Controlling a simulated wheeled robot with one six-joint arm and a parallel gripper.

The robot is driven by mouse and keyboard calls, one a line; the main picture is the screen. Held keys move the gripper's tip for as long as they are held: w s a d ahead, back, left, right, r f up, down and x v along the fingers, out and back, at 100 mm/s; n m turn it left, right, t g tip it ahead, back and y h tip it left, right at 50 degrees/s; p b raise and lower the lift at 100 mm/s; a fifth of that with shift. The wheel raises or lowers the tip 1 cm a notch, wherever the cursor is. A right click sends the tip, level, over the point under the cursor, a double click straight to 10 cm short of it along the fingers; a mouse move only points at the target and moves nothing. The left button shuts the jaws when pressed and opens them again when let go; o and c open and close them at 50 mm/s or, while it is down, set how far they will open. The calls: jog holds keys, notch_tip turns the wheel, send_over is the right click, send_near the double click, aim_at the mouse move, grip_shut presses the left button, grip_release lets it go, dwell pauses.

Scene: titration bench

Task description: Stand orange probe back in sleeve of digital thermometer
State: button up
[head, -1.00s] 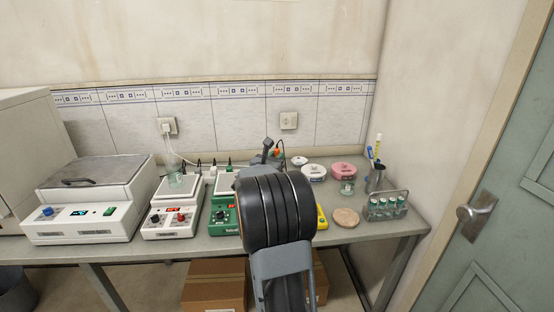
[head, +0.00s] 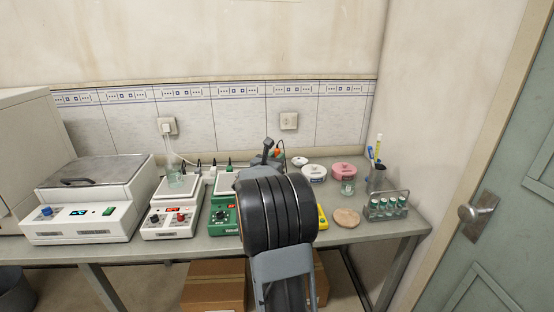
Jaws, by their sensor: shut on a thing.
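The orange probe (head: 278,150) shows as a small orange piece just right of my gripper (head: 268,147) in the head view, above the back of the bench. My gripper is shut on it, but my arm hides most of the grip and the probe's lower part. A yellow instrument (head: 321,216), probably the digital thermometer, shows partly at the right edge of my arm. Its sleeve is hidden, so I cannot tell how the probe stands to it.
Left of my arm stand a green-fronted stirrer (head: 223,215), a white stirrer (head: 172,216) and a water bath (head: 85,205). To the right are a round wooden disc (head: 346,218), a vial rack (head: 386,207), a pen cup (head: 376,180) and a pink-lidded tub (head: 344,170).

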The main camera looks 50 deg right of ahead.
jog(key=shift+f+b, duration=1.15)
jog(key=shift+f, duration=0.3)
jog(key=shift+f+b, duration=1.3)
jog(key=shift+b, duration=0.1)
jog(key=shift+f, duration=0.1)
jog(key=shift+f+b, duration=1.7)
jog(key=shift+b, duration=0.2)
jog(key=o, duration=0.9)
jog(key=shift+a, duration=0.1)
jog(key=v, duration=1.3)
jog(key=shift+s+a, duration=0.15)
jog(key=shift+a, duration=0.2)
